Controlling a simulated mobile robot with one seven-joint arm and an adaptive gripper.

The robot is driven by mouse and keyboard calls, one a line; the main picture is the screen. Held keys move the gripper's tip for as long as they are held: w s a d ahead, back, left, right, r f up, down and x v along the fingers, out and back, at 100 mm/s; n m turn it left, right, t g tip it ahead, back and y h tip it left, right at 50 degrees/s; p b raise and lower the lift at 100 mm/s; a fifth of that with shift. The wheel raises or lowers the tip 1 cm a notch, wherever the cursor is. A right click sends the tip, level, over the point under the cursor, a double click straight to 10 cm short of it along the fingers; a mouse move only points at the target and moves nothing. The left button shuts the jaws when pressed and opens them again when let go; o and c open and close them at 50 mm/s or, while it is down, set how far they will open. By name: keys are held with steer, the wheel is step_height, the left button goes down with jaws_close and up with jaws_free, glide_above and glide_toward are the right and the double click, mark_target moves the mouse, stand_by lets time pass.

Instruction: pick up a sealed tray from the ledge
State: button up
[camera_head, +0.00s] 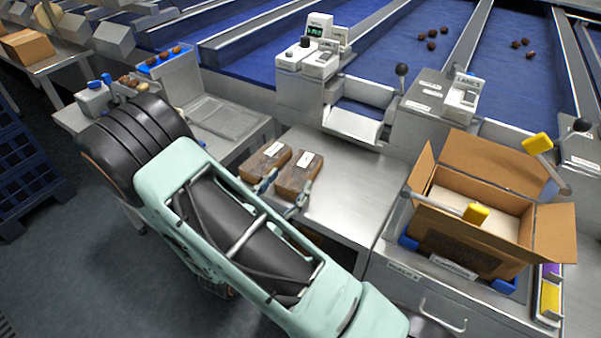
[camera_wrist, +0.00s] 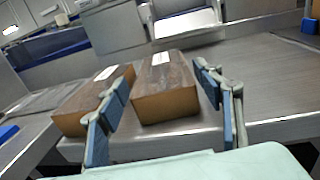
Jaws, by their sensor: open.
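Two sealed trays with brown contents and white labels lie side by side on the steel ledge (camera_head: 345,205): the left tray (camera_head: 266,160) and the right tray (camera_head: 298,172). Both also show in the wrist view, the left tray (camera_wrist: 75,119) and the right tray (camera_wrist: 166,105). My gripper (camera_head: 283,192) is open and empty at their near ends. In the wrist view my gripper (camera_wrist: 162,80) lines up with the right tray, one finger to each side. Its left finger overlaps the left tray in the picture. I cannot tell whether either finger touches a tray.
An open cardboard box (camera_head: 470,250) stands on the counter to the right, yellow-ended levers beside it. A weighing unit (camera_head: 305,65) and a steel chute (camera_head: 355,120) stand behind the ledge. The ledge right of the trays is bare. Blue lanes (camera_head: 425,65) lie beyond.

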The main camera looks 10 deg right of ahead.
mark_target(300, 168)
steer(key=shift+p+x, duration=0.35)
steer(key=shift+x, duration=2.75)
steer(key=c, duration=1)
steer(key=shift+r, duration=0.15)
steer(key=shift+c, duration=0.2)
